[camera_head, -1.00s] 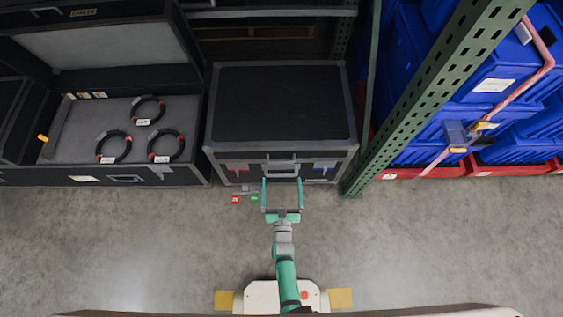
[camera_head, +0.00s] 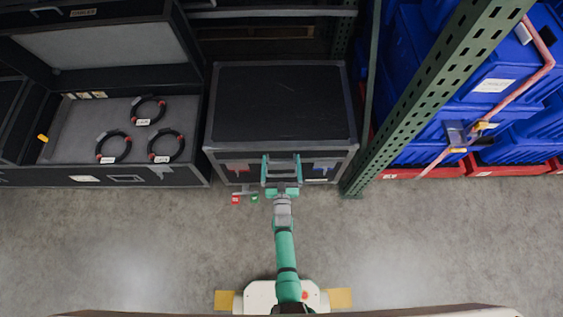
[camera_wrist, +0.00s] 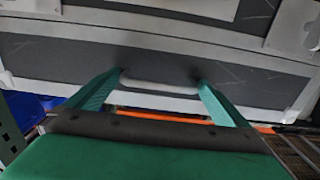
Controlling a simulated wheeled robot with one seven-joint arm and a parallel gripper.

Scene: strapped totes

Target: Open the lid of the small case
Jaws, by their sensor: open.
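The small case (camera_head: 282,105) is black with grey metal edges and stands with its lid down in the middle of the head view. Its front has a grey handle, largely behind my fingers in the head view. My gripper (camera_head: 281,160) is open at the case's front, its two green fingers apart on either side of the handle. In the wrist view my gripper (camera_wrist: 160,82) points at the dark case front (camera_wrist: 150,55), with a pale bar (camera_wrist: 160,87) between the fingertips. I cannot tell whether the fingers touch the case.
An open large case (camera_head: 125,180) with several coiled cables stands on the left. A green rack post (camera_head: 430,100) rises close to the right, with strapped blue totes (camera_head: 495,95) behind it. Small red and green tags (camera_head: 236,199) show below the case front.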

